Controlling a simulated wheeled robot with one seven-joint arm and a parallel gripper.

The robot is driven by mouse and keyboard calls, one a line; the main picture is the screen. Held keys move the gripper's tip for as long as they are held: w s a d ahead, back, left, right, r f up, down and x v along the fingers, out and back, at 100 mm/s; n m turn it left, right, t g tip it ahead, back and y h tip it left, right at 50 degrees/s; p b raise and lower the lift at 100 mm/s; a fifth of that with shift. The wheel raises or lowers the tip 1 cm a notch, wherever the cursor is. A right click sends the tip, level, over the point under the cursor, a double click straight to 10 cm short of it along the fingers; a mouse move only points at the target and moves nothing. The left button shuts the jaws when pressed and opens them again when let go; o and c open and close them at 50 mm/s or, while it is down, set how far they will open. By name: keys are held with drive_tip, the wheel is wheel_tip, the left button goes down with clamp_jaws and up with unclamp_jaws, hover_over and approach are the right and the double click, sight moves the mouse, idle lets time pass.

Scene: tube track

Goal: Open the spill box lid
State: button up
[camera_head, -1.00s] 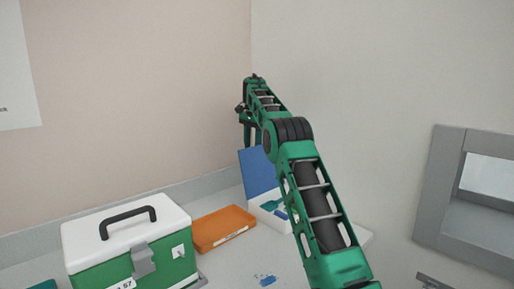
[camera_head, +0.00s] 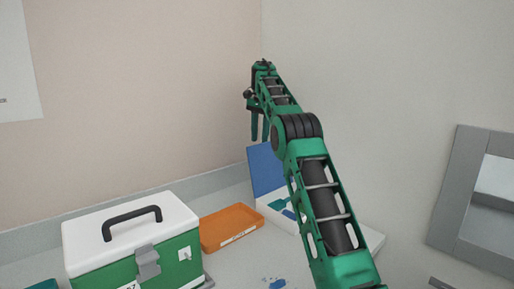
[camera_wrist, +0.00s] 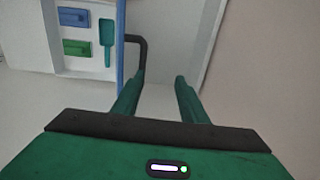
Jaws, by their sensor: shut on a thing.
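The spill box (camera_head: 285,220) is a white tray at the back corner of the counter. Its blue lid (camera_head: 264,168) stands steeply open at its left side. In the wrist view the lid (camera_wrist: 120,42) shows nearly edge-on, with a dark bent handle (camera_wrist: 143,47) on its outer face. My gripper (camera_head: 260,139) is above the lid, fingers pointing down. The box (camera_wrist: 38,65) holds a green scoop (camera_wrist: 107,33) and blue and green packs.
An orange tray (camera_head: 232,229) lies left of the box. A green case with a white top (camera_head: 130,238) stands further left. Small blue bits (camera_head: 277,284) lie in front. Walls close in behind, and a grey-framed opening (camera_head: 455,195) is at the right.

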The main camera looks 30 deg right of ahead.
drive_tip(key=s+a+r, duration=0.3)
drive_tip(key=a+r, duration=0.4)
drive_tip(key=a, duration=0.4)
drive_tip(key=shift+s+a+r, duration=0.15)
drive_tip(key=shift+s+r, duration=0.15)
drive_tip(key=shift+s, duration=0.05)
